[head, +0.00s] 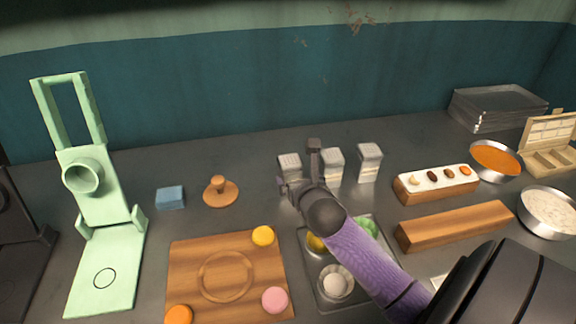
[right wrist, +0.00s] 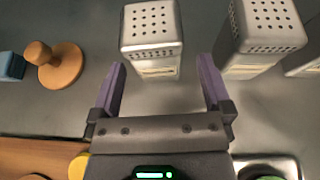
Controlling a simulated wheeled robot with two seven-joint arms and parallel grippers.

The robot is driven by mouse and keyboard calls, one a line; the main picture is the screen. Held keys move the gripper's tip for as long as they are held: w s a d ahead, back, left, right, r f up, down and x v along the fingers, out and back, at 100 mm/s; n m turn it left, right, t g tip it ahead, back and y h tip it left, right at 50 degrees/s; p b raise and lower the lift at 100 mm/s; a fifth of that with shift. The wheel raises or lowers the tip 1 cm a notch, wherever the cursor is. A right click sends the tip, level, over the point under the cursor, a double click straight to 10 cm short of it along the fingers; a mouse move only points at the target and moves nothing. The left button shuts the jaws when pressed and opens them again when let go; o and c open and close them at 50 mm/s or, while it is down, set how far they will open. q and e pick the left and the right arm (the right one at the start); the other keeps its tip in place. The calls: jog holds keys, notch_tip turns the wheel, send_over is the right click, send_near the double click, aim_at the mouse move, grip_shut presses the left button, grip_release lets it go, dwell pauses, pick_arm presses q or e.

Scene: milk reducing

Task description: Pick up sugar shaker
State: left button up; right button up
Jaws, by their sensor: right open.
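Three pale metal shakers with perforated tops stand in a row on the counter: a left one (head: 289,161), a middle one (head: 332,158) and a right one (head: 369,153). I cannot read their labels, so I cannot tell which holds sugar. My right gripper (head: 299,170) is open at the left shaker and partly hides it. In the right wrist view, that shaker (right wrist: 152,28) stands upright just ahead, between the lines of the two purple fingers (right wrist: 161,80). The fingers look empty. The middle shaker (right wrist: 265,30) is to the right of the right finger. My left gripper is out of view.
A wooden knob-topped press (head: 220,191) and a blue block (head: 170,197) lie left of the shakers. A wooden board (head: 200,270) and a metal tray (head: 310,275) are in front. Wooden blocks (head: 455,226) and bowls (head: 495,160) are at right. A green stand (head: 110,260) is at left.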

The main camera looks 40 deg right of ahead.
aim_at(293, 177)
jog(key=b+x, duration=0.1)
jog(key=x, duration=0.2)
jog(key=b+x, duration=0.1)
jog(key=x, duration=0.1)
jog(key=shift+a+f+b, duration=0.25)
jog(key=shift+b, duration=0.05)
jog(key=shift+w+d, duration=0.1)
jog(key=shift+w, duration=0.1)
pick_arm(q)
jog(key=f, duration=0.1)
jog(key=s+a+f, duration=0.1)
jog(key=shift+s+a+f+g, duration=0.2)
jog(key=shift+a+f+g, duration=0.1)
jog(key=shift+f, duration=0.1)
pick_arm(e)
jog(key=shift+r, duration=0.15)
jog(key=c, duration=1.3)
jog(key=shift+r, duration=0.1)
